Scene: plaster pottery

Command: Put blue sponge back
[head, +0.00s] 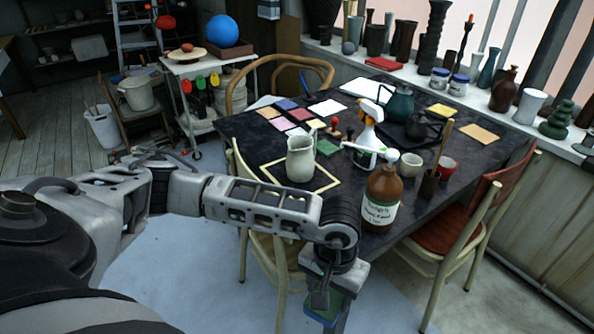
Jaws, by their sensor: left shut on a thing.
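My left gripper (328,312) hangs at the bottom of the head view, right of the middle, pointing down in front of the table. It is shut on a small blue and green block, the blue sponge (326,318). The fingers and wrist hide part of the sponge, and the frame's lower edge is close below it. My right gripper is not in view.
The dark table (240,135) holds a pale pitcher (300,158), a white spray bottle (366,135), a brown labelled bottle (381,200), cups and coloured tiles. A cream chair (243,180) and a red-seated chair (455,226) flank it. A white cart (190,68) stands behind.

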